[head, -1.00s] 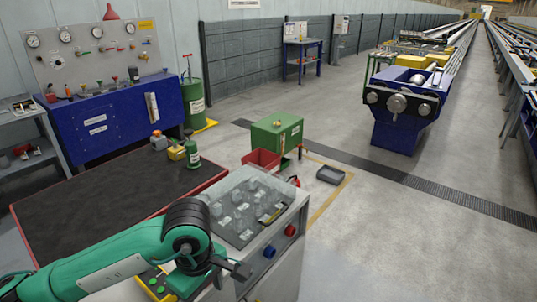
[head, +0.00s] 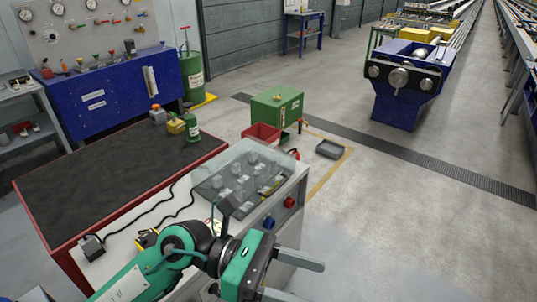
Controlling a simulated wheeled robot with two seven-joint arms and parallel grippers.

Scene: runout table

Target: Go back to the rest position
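My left arm, green and black, comes in from the bottom left. Its gripper (head: 303,281) is at the bottom centre, in front of the grey control cabinet. Its two grey fingers point right and stand apart, with nothing seen between them. The lower finger is partly cut off by the picture's bottom edge. My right gripper is not in view.
The control cabinet (head: 281,216) with a clear cover stands close beside my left arm. A black-topped table with a red rim (head: 45,222) is at the left. A green box (head: 277,108), red bin (head: 262,134) and grey tray (head: 329,149) lie beyond. Floor at right is clear.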

